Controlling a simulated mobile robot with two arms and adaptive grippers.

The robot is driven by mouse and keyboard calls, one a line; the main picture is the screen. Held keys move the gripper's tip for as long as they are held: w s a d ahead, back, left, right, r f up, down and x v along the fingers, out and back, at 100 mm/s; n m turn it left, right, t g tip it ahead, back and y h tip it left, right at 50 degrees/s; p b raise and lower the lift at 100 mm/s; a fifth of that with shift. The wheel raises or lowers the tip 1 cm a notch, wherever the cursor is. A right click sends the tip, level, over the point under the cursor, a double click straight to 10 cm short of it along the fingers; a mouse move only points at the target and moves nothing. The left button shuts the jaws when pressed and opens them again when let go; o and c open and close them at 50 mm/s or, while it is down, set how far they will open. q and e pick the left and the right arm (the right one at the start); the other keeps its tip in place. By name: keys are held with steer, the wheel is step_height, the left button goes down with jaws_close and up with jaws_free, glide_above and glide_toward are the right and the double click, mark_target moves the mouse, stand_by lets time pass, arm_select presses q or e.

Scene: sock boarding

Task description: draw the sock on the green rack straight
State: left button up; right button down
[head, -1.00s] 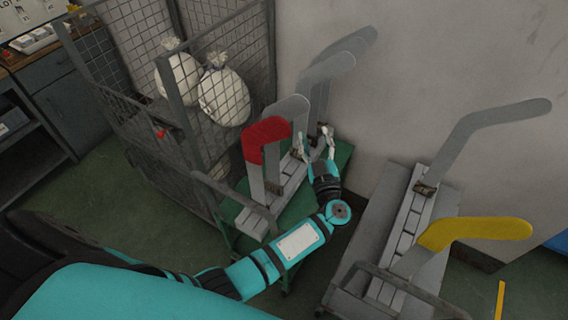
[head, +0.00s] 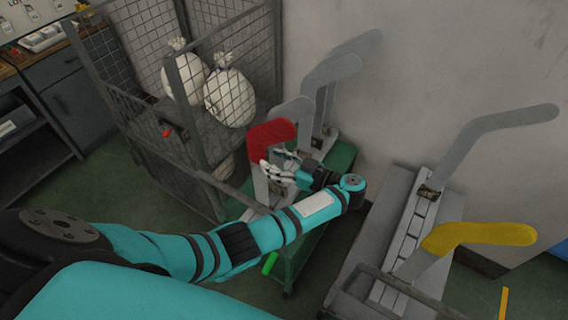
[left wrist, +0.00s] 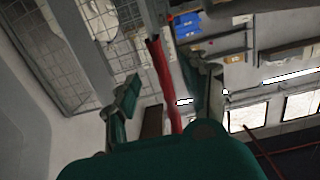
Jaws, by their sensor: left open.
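The red sock (head: 268,138) covers the top bend of the front grey board (head: 260,188) on the green rack (head: 313,228). Grey board shows below the sock's lower edge. My left gripper (head: 271,163) is open at the sock's lower edge, coming in from the right side of the board. In the left wrist view the sock (left wrist: 164,82) shows as a narrow red strip between the two spread fingers of my left gripper (left wrist: 167,92). Whether a finger touches the sock I cannot tell. My right gripper is in neither view.
Several bare grey boards (head: 330,68) stand behind the sock. A wire cage (head: 160,110) with white sacks (head: 230,98) is close on the left. A second rack (head: 375,225) on the right carries a yellow sock (head: 480,235). Wall (head: 430,60) stands behind.

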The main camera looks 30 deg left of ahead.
mark_target(266, 158)
arm_select(q)
steer(key=shift+w+a+f, duration=0.1)
steer(key=shift+a+f, duration=0.05)
steer(key=shift+a, duration=1.1)
steer(key=shift+w+a+f, duration=0.1)
steer(key=shift+a+f, duration=0.05)
steer(key=shift+a, duration=1.1)
jaws_close()
steer(key=shift+f, duration=0.1)
steer(key=shift+s, duration=0.1)
jaws_free()
steer(key=shift+f, duration=0.1)
